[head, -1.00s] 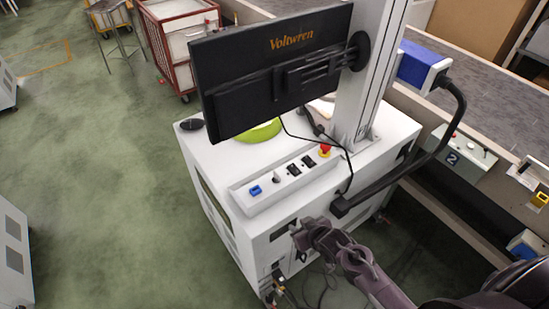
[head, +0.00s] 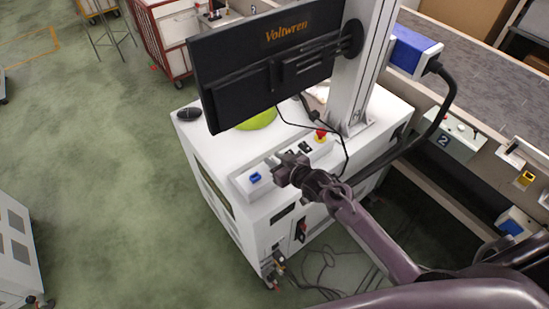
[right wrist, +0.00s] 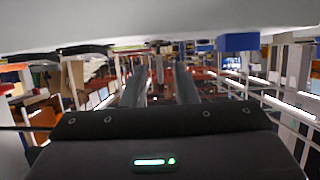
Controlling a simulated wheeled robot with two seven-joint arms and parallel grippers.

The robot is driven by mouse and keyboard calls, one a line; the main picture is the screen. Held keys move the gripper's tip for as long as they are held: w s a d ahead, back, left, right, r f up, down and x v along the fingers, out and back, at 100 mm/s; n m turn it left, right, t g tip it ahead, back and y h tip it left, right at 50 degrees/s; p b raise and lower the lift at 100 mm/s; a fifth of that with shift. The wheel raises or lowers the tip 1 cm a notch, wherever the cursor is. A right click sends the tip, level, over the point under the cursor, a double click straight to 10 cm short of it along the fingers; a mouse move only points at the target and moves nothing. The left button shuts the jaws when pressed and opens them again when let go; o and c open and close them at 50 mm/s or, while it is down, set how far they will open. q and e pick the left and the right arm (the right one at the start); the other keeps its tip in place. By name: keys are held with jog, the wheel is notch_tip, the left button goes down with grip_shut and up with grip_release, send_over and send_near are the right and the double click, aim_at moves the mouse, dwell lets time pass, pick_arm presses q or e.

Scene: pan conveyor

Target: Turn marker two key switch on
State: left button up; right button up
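The white marker cabinet (head: 215,150) stands in the middle of the head view, with a sloped switch panel (head: 240,187) along its front top edge. The panel carries a blue switch (head: 255,177), black rocker switches (head: 305,146) and a red emergency stop (head: 320,136). The small key switch between the blue switch and the rockers is hidden behind my right gripper. My right gripper (head: 279,170) is at the panel's front edge; contact cannot be told. In the right wrist view its two fingers (right wrist: 161,88) stand apart with nothing between them. My left gripper is out of view.
A black Voltwren monitor (head: 265,75) hangs over the cabinet on a pale column (head: 358,60). A blue-and-white unit (head: 412,52) with a thick black cable sits at right. A grey box labelled 2 (head: 462,138) is on the conveyor side. Green floor (head: 110,150) is clear at left.

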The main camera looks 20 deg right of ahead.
jog(key=shift+w+a+f, duration=0.1)
jog(key=shift+w+a, duration=0.05)
jog(key=shift+w, duration=0.1)
grip_shut()
dwell(0.3)
jog(key=m+h, duration=0.3)
jog(key=h, duration=0.1)
jog(key=shift+a+m+t+p, duration=0.1)
jog(key=shift+m+t+p, duration=0.2)
jog(key=shift+m+h+b, duration=0.5)
jog(key=shift+m+h, duration=1.3)
jog(key=shift+h, duration=0.3)
